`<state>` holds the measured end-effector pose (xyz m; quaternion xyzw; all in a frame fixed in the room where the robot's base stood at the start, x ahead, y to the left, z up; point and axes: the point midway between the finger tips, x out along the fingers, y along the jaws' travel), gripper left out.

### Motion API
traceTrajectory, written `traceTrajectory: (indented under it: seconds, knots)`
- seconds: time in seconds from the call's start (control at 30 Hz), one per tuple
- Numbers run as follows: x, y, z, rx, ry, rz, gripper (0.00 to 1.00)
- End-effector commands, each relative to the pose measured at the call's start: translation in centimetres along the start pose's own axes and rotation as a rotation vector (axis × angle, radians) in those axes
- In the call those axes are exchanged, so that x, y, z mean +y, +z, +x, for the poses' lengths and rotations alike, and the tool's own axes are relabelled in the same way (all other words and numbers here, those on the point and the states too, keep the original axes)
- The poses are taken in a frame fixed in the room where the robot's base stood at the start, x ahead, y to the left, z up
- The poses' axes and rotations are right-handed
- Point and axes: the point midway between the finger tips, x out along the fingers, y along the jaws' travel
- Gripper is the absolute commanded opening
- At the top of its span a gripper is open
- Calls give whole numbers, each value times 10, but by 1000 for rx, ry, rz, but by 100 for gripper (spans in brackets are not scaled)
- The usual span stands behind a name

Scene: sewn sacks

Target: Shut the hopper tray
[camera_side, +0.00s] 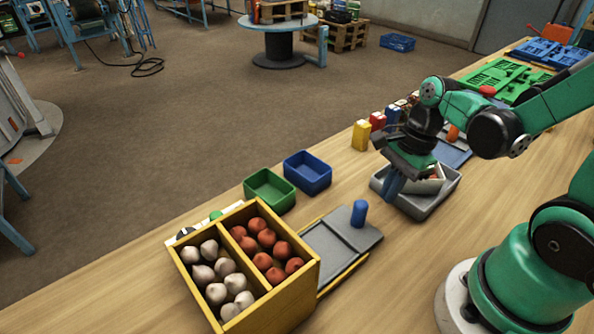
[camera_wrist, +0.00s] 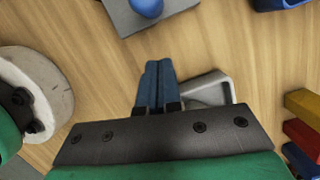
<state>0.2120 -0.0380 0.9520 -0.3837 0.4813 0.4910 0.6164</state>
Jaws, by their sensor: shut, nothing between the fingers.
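The hopper (camera_side: 262,285) is a yellow wooden box with two compartments, one of whitish sacks (camera_side: 212,272) and one of red sacks (camera_side: 266,245). Its grey tray (camera_side: 340,238) sticks out from the right side between yellow rails (camera_side: 345,275). A blue knob (camera_side: 359,213) stands at the tray's outer end. The tray (camera_wrist: 122,15) and knob (camera_wrist: 147,7) also show at the top of the wrist view. My gripper (camera_side: 390,190) is shut and empty, its blue fingers right of the knob and apart from it. The fingers (camera_wrist: 158,68) are pressed together in the wrist view.
A grey bin (camera_side: 441,197) stands under and beside my gripper. Blue (camera_side: 307,175) and green (camera_side: 270,190) bins stand behind the tray. Yellow (camera_side: 361,135) and red (camera_side: 378,121) blocks stand at the table's far edge. The wood between knob and grey bin is clear.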

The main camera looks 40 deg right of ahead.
Motion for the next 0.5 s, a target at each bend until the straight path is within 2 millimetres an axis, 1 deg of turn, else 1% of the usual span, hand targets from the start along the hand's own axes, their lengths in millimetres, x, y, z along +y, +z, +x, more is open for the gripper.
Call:
traceTrajectory:
  seconds: [0.03, 0.1, 0.2, 0.33, 0.5]
  knots:
    - [0, 8, 2, 0, 1, -8, 0]
    - [0, 15, 4, 1, 1, -7, 0]
    - [0, 23, 5, 1, 0, -4, 0]
    - [0, 27, 6, 1, -2, -2, 0]
    - [0, 27, 6, 1, -2, 0, 0]
